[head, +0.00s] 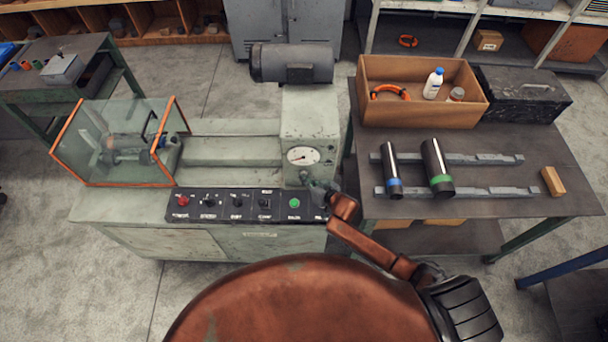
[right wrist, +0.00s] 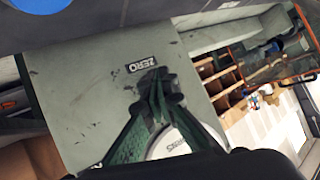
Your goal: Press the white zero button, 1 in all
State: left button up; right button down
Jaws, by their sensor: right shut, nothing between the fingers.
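The zero button itself does not show. Its black ZERO label (right wrist: 142,63) is on the grey-green machine column, in the right wrist view. My right gripper (right wrist: 156,82) is shut and empty, with its green fingertips together just beside the label. The spot behind the tips is hidden, and I cannot tell whether they touch the column. In the head view my right gripper (head: 311,183) is small, at the column's front below the dial gauge (head: 303,156). Part of the white gauge face (right wrist: 172,143) shows between the fingers in the right wrist view. My left gripper is not in view.
The control panel (head: 240,205), with a red button (head: 183,201), knobs and a green button (head: 294,203), lies just below my right gripper. A clear guard box (head: 118,142) is at left.

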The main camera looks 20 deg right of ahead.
jog(key=shift+s+a+p, duration=0.15)
jog(key=shift+s+p, duration=0.15)
jog(key=shift+s, duration=0.35)
jog(key=shift+s+a+r+p, duration=0.1)
jog(key=shift+s+a+p, duration=0.2)
jog(key=shift+s, duration=0.4)
jog(key=shift+s+a+p, duration=0.15)
jog(key=shift+s+p, duration=0.25)
jog(key=shift+s, duration=0.3)
jog(key=shift+s+a+p, duration=0.15)
jog(key=shift+s+p, duration=0.05)
jog(key=shift+s, duration=0.3)
jog(key=shift+s+a+p, duration=0.15)
jog(key=shift+s, duration=0.35)
